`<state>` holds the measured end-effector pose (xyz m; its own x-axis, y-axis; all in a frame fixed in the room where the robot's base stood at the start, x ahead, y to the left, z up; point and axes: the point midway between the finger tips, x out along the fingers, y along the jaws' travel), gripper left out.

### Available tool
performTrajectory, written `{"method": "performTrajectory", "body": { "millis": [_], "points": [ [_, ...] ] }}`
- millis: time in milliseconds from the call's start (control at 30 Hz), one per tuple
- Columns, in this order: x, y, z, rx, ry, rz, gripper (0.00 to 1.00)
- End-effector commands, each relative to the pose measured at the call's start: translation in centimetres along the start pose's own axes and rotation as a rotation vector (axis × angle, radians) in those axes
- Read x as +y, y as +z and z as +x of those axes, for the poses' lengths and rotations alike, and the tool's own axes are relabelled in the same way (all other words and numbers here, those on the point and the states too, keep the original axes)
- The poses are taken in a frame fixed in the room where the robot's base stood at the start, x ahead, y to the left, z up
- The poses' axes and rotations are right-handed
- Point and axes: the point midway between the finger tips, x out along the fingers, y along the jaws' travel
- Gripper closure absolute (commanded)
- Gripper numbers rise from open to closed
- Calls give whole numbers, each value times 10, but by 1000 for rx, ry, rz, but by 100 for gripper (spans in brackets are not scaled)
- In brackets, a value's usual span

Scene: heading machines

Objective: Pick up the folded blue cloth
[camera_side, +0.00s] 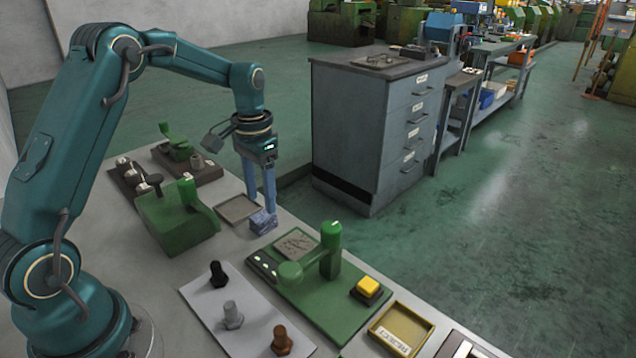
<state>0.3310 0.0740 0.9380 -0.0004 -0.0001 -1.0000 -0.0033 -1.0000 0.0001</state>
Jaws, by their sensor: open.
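The folded blue cloth (262,222) is a small blue-grey block on the light table, near its far edge, to the right of a shallow tray. My gripper (260,208) points straight down over the cloth, with its two long blue fingers apart. The fingertips are at about the cloth's height and partly overlap it in this view. I cannot tell whether they touch it.
The shallow tray (238,208) lies just left of the cloth. A green machine model (175,217) stands further left. A green board (322,300) with a yellow button (367,289) is at the front right. A grey plate (205,303) holds bolts. A grey cabinet (365,140) stands beyond the table.

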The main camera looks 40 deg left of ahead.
Motion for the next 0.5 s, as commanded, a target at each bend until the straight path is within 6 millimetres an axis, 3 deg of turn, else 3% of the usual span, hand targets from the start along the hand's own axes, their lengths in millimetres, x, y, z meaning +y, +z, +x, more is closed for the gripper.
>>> {"method": "performTrajectory", "body": {
  "millis": [300, 500],
  "points": [
    [0, 1, 38, -3, 2, -3, 40],
    [0, 1, 48, 1, 1, -3, 40]
  ]
}}
